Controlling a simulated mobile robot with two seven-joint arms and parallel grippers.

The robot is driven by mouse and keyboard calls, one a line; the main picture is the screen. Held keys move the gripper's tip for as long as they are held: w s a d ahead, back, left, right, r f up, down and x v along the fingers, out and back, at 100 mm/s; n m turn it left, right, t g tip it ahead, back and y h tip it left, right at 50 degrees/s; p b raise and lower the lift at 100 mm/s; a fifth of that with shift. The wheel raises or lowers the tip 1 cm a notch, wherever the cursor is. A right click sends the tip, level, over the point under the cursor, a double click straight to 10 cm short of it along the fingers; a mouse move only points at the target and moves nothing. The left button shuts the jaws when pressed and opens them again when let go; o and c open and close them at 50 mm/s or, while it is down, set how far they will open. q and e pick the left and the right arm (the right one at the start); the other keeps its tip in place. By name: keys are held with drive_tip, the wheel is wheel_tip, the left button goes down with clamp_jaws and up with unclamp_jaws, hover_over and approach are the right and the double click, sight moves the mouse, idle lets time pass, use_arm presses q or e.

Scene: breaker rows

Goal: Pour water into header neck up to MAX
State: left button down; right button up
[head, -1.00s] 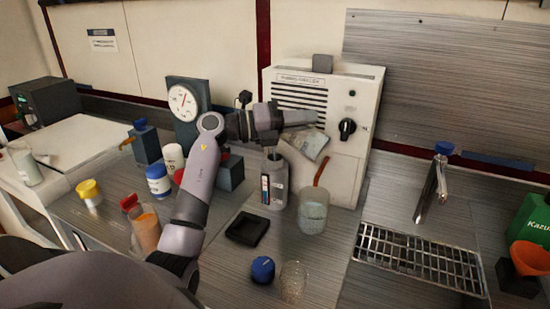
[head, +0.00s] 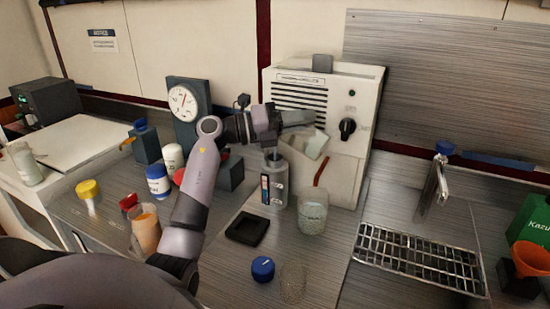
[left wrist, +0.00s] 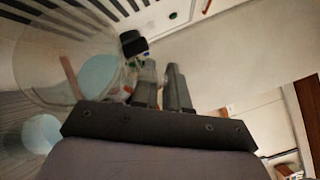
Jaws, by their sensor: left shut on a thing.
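The header (head: 275,184) is a grey bottle with a coloured level strip, standing upright before the white machine; its open neck (head: 275,156) faces up. My left gripper (head: 284,121) is above and slightly right of the neck, shut on a clear jug (head: 315,143). The jug is tilted in the head view. In the left wrist view the clear jug (left wrist: 40,62) fills the left side, with pale blue round patches in or behind it. The gripper's fingers (left wrist: 160,85) show there close together. I cannot make out a stream or the level against MAX. My right gripper is out of view.
A clear beaker (head: 312,216) stands right of the header, close to it. A blue cap (head: 263,268), an empty glass (head: 293,284) and a black square tray (head: 247,229) lie in front. The white machine (head: 350,170) stands behind. A drain grate (head: 420,258) is at right.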

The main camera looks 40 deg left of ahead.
use_arm(q)
drive_tip(key=shift+s+a+f+n+t+h+b, duration=0.15)
drive_tip(key=shift+a+f+n+t+h+b, duration=0.1)
drive_tip(key=shift+a+n+t+b, duration=0.2)
drive_tip(key=shift+s+a+f+n+t+h+b, duration=0.1)
drive_tip(key=shift+a+f+n+t+h+b, duration=0.2)
drive_tip(key=shift+a+t+b, duration=0.2)
idle(3.0)
